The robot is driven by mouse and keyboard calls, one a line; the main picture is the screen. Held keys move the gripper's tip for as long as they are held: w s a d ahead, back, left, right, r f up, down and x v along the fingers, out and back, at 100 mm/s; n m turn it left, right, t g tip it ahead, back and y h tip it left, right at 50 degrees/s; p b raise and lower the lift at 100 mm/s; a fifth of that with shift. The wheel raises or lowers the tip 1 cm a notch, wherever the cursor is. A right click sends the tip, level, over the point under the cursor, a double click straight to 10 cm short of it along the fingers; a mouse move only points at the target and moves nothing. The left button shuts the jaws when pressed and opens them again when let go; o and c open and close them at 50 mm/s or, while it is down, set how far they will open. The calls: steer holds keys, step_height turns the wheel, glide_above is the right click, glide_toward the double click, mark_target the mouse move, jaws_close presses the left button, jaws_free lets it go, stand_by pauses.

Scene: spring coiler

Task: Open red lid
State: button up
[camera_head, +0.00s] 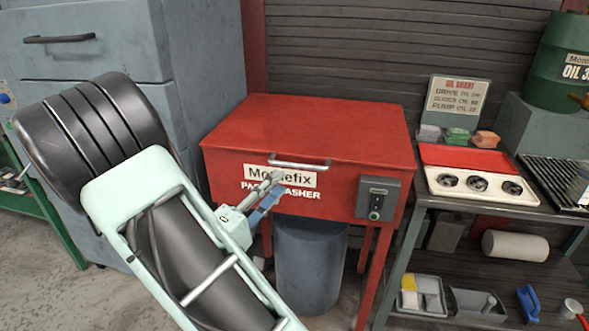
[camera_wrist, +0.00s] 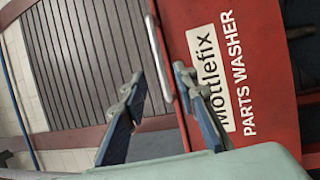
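The red lid (camera_head: 310,125) covers the top of the red parts washer (camera_head: 228,170) and lies closed. A pale metal bar handle (camera_head: 300,164) runs along the lid's front edge. My gripper (camera_head: 272,181) is in front of the washer, just below and left of the handle's middle, over the Mottlefix label. In the wrist view my gripper (camera_wrist: 158,80) has its two blue-grey fingers apart with nothing held. There the handle (camera_wrist: 158,55) shows between the fingertips; I cannot tell whether they touch it.
A grey control box (camera_head: 377,199) sits at the washer's front right. A dark drum (camera_head: 310,265) stands beneath it. A grey cabinet (camera_head: 95,60) is at the left. A workbench (camera_head: 480,206) at the right carries a red-lidded tray (camera_head: 470,185) and small boxes.

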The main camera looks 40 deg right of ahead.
mark_target(294, 167)
steer(key=x, duration=0.8)
steer(key=shift+w+d, duration=0.1)
steer(key=shift+d, duration=0.25)
jaws_close()
